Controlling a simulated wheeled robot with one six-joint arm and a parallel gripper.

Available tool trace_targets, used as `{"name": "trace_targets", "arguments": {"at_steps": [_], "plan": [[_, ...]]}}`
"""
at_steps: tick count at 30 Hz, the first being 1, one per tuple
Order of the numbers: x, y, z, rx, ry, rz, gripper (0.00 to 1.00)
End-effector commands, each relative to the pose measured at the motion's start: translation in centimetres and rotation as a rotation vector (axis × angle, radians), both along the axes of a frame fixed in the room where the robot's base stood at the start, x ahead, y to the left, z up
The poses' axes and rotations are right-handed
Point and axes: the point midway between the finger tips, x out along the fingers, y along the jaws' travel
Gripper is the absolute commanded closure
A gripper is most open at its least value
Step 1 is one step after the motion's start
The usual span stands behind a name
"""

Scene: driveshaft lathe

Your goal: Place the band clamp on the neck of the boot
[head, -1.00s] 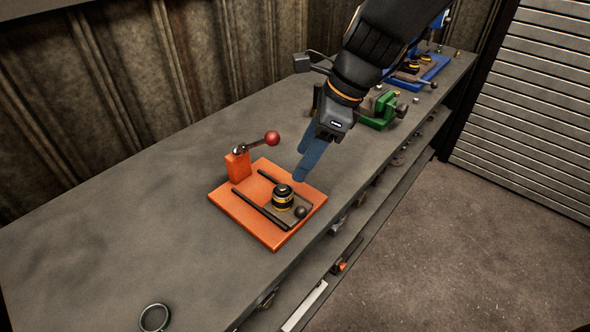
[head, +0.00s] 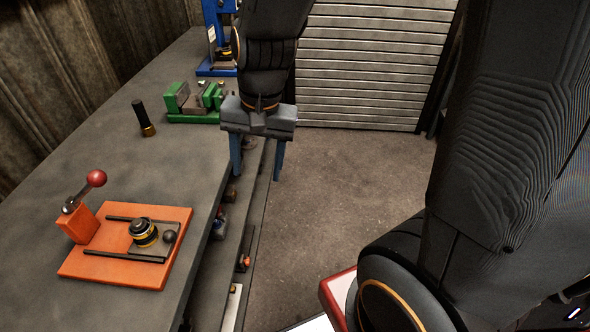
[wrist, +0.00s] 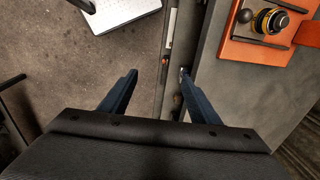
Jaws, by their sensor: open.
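The black boot (head: 143,232) with gold bands stands upright on an orange fixture (head: 100,268) on the bench. It also shows at the upper right of the wrist view (wrist: 270,20). My gripper (head: 257,172) is open and empty, its two blue fingers pointing down beyond the bench's front edge. In the wrist view the gripper (wrist: 158,75) has its fingers spread over the edge of the shelves and the floor. It is apart from the boot. The band clamp is not in view now.
The fixture carries a lever with a red knob (head: 96,178). A black cylinder with a gold base (head: 147,118), a green vise (head: 190,105) and a blue press (head: 216,35) stand farther back. Lower shelves (head: 232,255) hold small parts. The floor (head: 350,190) is open.

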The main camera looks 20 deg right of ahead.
Motion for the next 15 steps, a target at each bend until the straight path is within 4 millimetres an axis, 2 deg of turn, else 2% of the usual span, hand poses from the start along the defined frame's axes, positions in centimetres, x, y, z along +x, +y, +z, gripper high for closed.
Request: {"name": "trace_targets", "arguments": {"at_steps": [1, 3, 6, 9, 15], "plan": [[-0.6, -2.1, -0.5, -0.034, -0.015, 0.09, 0.44], [-1.4, -4.1, -1.0, -0.075, -0.033, 0.221, 0.44], [-2.3, -6.3, -1.6, -0.119, -0.046, 0.365, 0.44], [-2.8, -7.3, -1.9, -0.144, -0.051, 0.453, 0.44], [-3.0, -7.6, -2.0, -0.155, -0.053, 0.496, 0.44]]}}
